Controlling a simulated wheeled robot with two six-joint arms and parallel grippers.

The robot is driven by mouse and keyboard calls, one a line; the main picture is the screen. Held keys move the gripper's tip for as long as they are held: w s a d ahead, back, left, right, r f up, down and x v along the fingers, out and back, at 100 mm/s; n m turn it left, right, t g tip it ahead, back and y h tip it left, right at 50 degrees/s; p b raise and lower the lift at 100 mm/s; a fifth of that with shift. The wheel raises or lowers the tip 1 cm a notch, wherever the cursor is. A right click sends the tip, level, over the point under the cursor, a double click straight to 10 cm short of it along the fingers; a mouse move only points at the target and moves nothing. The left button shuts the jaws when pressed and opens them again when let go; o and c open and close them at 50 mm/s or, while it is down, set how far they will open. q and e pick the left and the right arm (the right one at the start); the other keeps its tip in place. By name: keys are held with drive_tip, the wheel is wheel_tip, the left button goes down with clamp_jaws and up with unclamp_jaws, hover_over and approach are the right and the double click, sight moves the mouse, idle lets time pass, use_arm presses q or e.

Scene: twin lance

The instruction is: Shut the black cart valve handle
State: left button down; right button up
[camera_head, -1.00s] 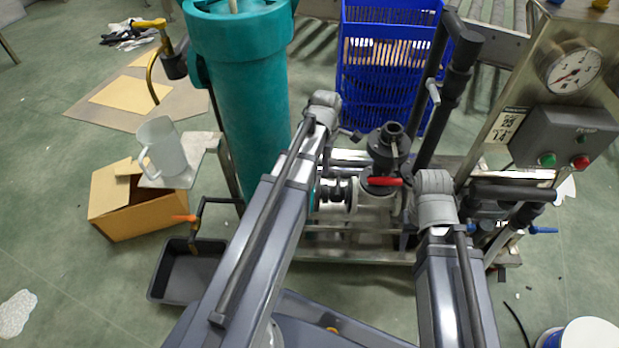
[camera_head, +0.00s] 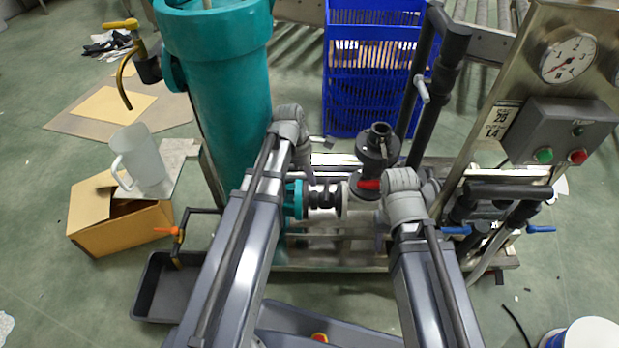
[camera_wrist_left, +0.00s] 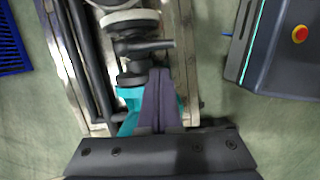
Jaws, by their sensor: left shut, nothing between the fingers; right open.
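A black valve (camera_head: 328,196) lies on its side on the cart pipe, between a teal fitting and a white flange. In the left wrist view its black handle (camera_wrist_left: 150,46) sticks out to the right from the valve body. My left gripper (camera_wrist_left: 162,72) is shut and empty, its fingertips just below the handle in that view; I cannot tell whether they touch it. In the head view the left fingers (camera_head: 309,172) are mostly hidden behind my wrist. My right gripper (camera_head: 381,222) is open beside the cart, largely hidden by its own wrist.
The teal column (camera_head: 225,110) stands beside my left wrist. A blue crate (camera_head: 345,110) is behind, and the gauge panel (camera_head: 575,125) is at right.

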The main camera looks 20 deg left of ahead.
use_arm(q)
drive_tip(key=b+x, duration=0.5)
drive_tip(key=x, duration=0.1)
use_arm(e)
wheel_tip(320, 180, down, 6)
use_arm(q)
drive_tip(key=shift+f, duration=0.15)
drive_tip(key=shift+w+d, duration=0.1)
drive_tip(key=shift+d, duration=0.65)
drive_tip(key=shift+r, duration=0.2)
use_arm(e)
drive_tip(key=shift+r, duration=0.15)
use_arm(q)
drive_tip(key=p+v, duration=1)
use_arm(e)
wheel_tip(320, 180, up, 10)
drive_tip(key=d, duration=0.1)
drive_tip(key=shift+d+f, duration=0.25)
drive_tip(key=shift+d, duration=0.05)
use_arm(q)
drive_tip(key=shift+a+f, duration=0.1)
drive_tip(key=shift+f, duration=0.05)
use_arm(e)
drive_tip(key=shift+w, duration=0.1)
